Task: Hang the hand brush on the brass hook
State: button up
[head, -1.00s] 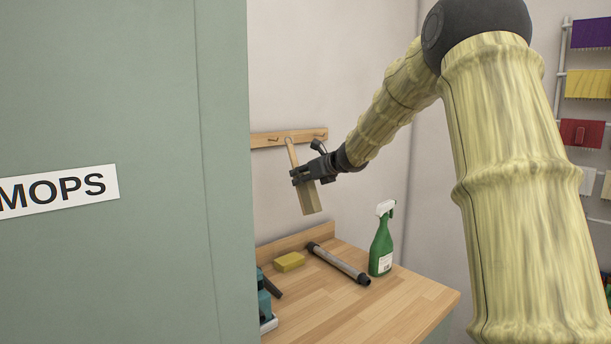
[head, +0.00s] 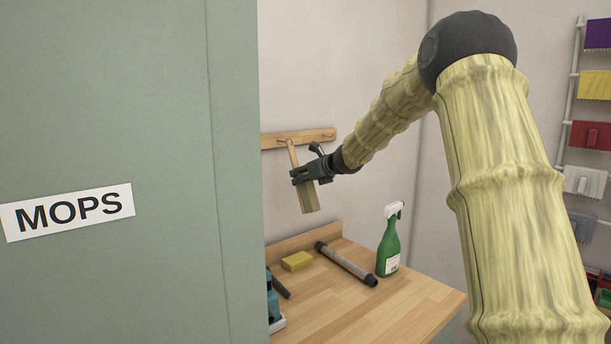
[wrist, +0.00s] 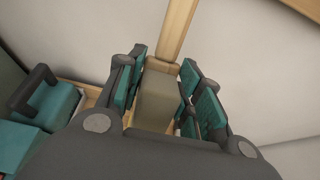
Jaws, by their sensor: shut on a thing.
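The hand brush (head: 307,190) has a pale wooden handle pointing up and a block-shaped head at the bottom. It hangs slightly tilted in my gripper (head: 305,175), which is shut on it. In the wrist view the fingers of my gripper (wrist: 162,85) lie on both sides of the brush's head (wrist: 156,97), with the handle (wrist: 178,28) running away from them. The handle's top overlaps the wooden hook rail (head: 311,136) in the head view; I cannot tell whether it touches. Small hooks show on the rail, one (head: 328,136) to the right; their metal is too small to tell.
A wooden counter (head: 345,310) below holds a yellow sponge (head: 297,261), a grey tube (head: 346,264) and a green spray bottle (head: 389,244). A green panel labelled MOPS (head: 130,110) blocks the left.

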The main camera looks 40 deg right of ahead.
jog(key=shift+w+a+p, duration=0.1)
jog(key=shift+w+p, duration=0.3)
jog(key=shift+w, duration=0.4)
jog(key=shift+c, duration=0.6)
jog(key=shift+w+f+b, duration=0.5)
jog(key=shift+f+b, duration=0.05)
jog(key=shift+b, duration=0.05)
jog(key=shift+w, duration=0.1)
